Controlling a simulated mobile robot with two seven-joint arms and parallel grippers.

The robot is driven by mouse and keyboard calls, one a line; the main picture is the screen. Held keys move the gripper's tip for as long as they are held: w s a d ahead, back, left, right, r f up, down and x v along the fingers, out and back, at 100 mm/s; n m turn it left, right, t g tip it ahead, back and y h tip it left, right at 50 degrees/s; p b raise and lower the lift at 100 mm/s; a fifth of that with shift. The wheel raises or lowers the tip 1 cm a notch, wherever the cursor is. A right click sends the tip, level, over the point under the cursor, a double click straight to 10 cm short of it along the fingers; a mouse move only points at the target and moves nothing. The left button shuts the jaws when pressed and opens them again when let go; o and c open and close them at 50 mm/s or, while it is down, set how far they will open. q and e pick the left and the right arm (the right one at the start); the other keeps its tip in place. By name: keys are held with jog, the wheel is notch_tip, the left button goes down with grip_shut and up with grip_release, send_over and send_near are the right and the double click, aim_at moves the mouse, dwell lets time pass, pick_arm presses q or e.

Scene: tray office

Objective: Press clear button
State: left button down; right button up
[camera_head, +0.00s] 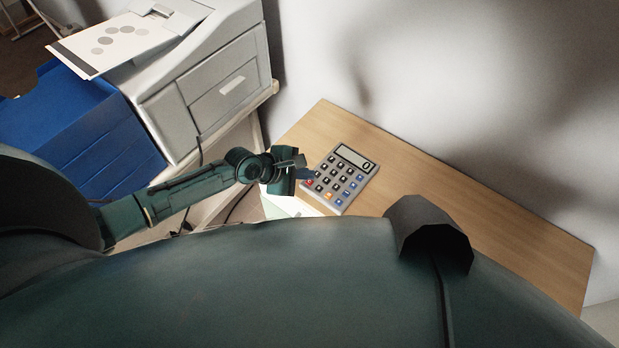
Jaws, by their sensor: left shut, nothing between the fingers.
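A grey calculator (342,179) lies on the wooden desk with its display at the far end reading 0. It has rows of dark keys, some blue keys, and red and orange keys near its lower left side. Which key is the clear button is too small to read. My left gripper (306,173) is shut and empty at the calculator's left edge, close to the lower left keys. Whether it touches a key I cannot tell. My right gripper is not in view.
The wooden desk (430,185) is clear to the right of the calculator, with a pale wall behind it. A white printer (215,85) with a paper sheet (115,40) on top stands at the upper left. Blue trays (85,140) are beside it.

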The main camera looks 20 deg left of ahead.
pick_arm(q)
notch_tip(320, 180, up, 3)
jog(key=p, duration=0.3)
jog(key=shift+p, duration=0.3)
jog(key=shift+r+b, duration=0.2)
jog(key=shift+b, duration=0.2)
jog(key=shift+r, duration=0.8)
